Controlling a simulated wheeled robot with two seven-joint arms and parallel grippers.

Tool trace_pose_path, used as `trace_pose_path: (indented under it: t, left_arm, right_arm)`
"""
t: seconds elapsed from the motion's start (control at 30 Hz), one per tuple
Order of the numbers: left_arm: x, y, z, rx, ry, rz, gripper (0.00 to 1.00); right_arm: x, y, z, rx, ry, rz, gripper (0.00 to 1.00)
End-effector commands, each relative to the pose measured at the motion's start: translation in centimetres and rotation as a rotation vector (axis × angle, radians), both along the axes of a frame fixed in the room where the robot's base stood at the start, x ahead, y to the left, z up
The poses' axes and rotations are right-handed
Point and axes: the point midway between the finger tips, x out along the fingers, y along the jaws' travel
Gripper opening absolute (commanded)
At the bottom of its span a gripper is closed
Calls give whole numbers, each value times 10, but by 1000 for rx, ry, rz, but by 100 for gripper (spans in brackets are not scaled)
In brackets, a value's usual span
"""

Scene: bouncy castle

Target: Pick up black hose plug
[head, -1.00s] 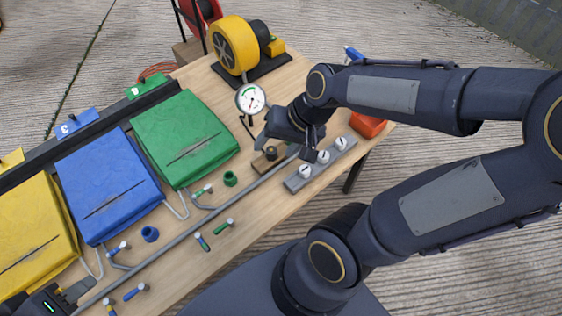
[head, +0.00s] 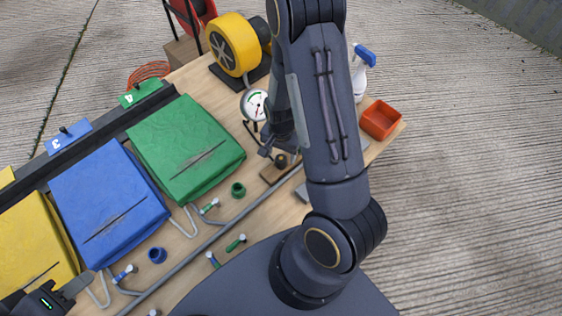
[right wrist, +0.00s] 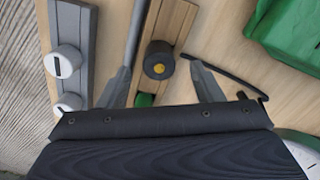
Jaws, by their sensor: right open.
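The black hose plug (head: 281,160) is a short dark cylinder on a small wooden block (head: 270,174) at the right part of the table. In the right wrist view the plug (right wrist: 160,60) shows a yellow centre and stands upright on its block (right wrist: 177,22). My right gripper (right wrist: 163,80) is open, with one finger on each side of the line to the plug; I cannot tell its height above it. In the head view my right gripper (head: 270,145) is beside the plug, partly hidden by my arm. My left gripper (head: 72,290) is at the lower left, its fingers unclear.
A grey strip with white knobs (right wrist: 68,60) lies beside the block, and a grey rail (right wrist: 135,30) runs close by. A pressure gauge (head: 255,104), a yellow blower (head: 235,45), a green folded cover (head: 185,148) and an orange bin (head: 380,119) stand around.

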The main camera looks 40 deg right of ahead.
Motion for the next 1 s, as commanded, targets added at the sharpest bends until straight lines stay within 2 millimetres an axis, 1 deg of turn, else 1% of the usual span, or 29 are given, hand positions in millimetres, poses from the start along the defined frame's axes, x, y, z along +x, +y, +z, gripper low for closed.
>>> trace_pose_path:
  t: [0.03, 0.1, 0.2, 0.3, 0.47, 0.5, 0.87, 1.0]
  left_arm:
    - [0, 0, 1, 0, 0, 0, 36]
    - [0, 0, 0, 0, 0, 0, 36]
    - [0, 0, 0, 0, 0, 0, 36]
    - [0, 0, 0, 0, 0, 0, 36]
    - [0, 0, 0, 0, 0, 0, 36]
    - [0, 0, 0, 0, 0, 0, 36]
    - [0, 0, 0, 0, 0, 0, 36]
    - [0, 0, 0, 0, 0, 0, 36]
  right_arm:
    - [-2, 1, -9, 1, 5, 1, 60]
    - [-2, 1, -20, 0, 4, 1, 60]
    - [-2, 1, -30, 0, 2, 1, 60]
    - [-1, 2, -33, 1, 0, 2, 60]
    - [-1, 2, -33, 1, 0, 2, 60]
    - [-1, 2, -33, 1, 0, 2, 58]
    - [-1, 2, -33, 1, 0, 2, 11]
    - [-1, 2, -33, 1, 0, 2, 11]
